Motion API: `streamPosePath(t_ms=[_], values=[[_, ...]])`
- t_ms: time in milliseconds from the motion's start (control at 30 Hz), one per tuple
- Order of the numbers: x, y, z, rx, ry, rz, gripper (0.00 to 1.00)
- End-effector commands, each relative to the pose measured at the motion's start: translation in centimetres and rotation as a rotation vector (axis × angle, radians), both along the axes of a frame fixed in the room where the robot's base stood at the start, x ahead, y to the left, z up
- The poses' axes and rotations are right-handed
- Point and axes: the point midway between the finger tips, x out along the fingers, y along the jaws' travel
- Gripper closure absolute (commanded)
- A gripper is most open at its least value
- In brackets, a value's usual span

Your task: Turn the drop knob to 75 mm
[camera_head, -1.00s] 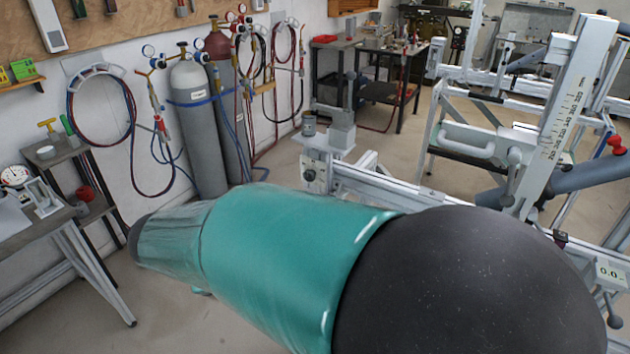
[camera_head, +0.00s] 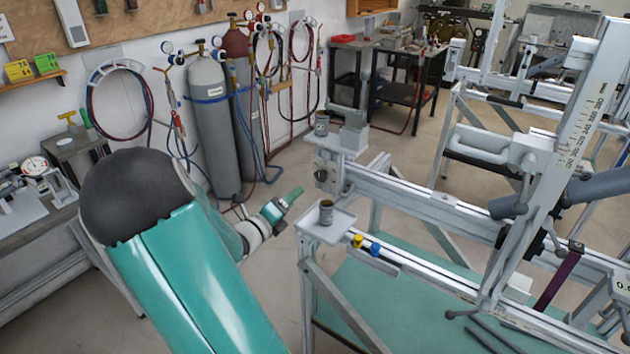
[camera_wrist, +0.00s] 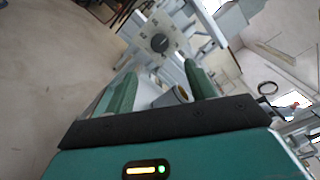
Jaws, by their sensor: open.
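The drop knob appears to be the round dark knob (camera_wrist: 159,43) on a pale marked plate (camera_wrist: 146,28) in the wrist view. Its marks are too small to read. In the head view the knob (camera_head: 321,176) shows small on the end block of the frame jig's long rail (camera_head: 425,203). My gripper (camera_head: 288,203) is open and empty, left of that block and apart from it. In the wrist view the knob lies beyond and between the two green fingers of my gripper (camera_wrist: 160,69), with a gap to them.
A small tray (camera_head: 340,229) with a dark cup (camera_head: 326,212) stands just right of my gripper. The cup (camera_wrist: 181,93) shows near the right finger. Gas cylinders (camera_head: 213,120) stand by the wall behind. A bench (camera_head: 40,223) is at left. Floor is clear between.

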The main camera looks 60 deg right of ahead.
Motion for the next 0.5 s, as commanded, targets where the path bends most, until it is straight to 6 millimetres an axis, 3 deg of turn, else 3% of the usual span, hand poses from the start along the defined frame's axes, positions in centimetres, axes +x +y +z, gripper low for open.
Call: streamPosePath(t_ms=[500], values=[[-1.6, -9.7, 0.0, -0.001, -0.003, -0.001, 0.45]])
